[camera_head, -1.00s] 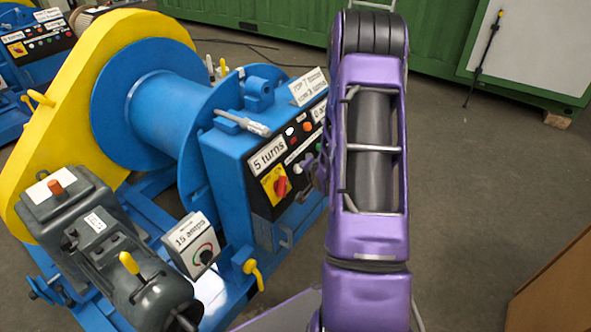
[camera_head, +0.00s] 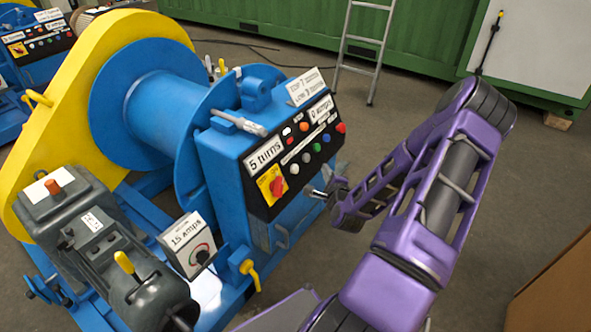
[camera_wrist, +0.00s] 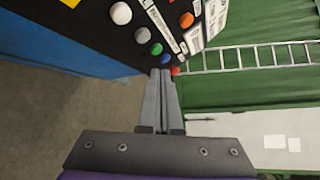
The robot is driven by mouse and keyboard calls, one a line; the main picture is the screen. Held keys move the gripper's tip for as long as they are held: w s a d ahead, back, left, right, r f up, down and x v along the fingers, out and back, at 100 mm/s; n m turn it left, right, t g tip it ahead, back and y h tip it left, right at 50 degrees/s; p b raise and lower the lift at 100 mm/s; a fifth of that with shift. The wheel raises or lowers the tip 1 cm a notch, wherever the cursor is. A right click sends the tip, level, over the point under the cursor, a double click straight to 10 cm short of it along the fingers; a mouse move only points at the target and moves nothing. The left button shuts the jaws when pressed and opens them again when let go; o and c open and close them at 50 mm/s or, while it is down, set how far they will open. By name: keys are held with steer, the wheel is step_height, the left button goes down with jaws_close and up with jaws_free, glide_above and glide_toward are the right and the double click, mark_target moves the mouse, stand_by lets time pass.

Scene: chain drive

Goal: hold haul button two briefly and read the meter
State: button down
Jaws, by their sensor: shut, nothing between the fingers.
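The blue winch's black control panel (camera_head: 297,157) carries a "5 turns" display (camera_head: 264,153) and a "0 amps" meter (camera_head: 320,111). Its lower row has a white button (camera_wrist: 121,13), a grey button (camera_wrist: 142,35), a green button (camera_wrist: 156,48), a blue button (camera_wrist: 165,58) and a red button (camera_wrist: 175,71). No button number is legible, so I cannot tell which is haul button two. My gripper (camera_wrist: 160,73) is shut and empty. In the wrist view its tips appear just below the blue and red buttons; in the head view it is in front of the panel, apart from it.
A red rotary switch (camera_head: 277,187) on yellow sits at the panel's lower left. A second meter box reading "15 amps" (camera_head: 186,245) stands near the motor. A ladder (camera_head: 360,50) leans at the green container (camera_head: 430,50).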

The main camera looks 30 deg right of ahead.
mark_target(295, 169)
steer(key=w+a+f+b, duration=0.3)
steer(key=w+f, duration=0.1)
steer(key=w, duration=0.3)
steer(key=shift+w, duration=0.15)
stand_by(0.3)
steer(key=shift+w, duration=0.1)
stand_by(1.9)
steer(key=shift+w+a+f, duration=0.15)
steer(key=shift+w, duration=0.1)
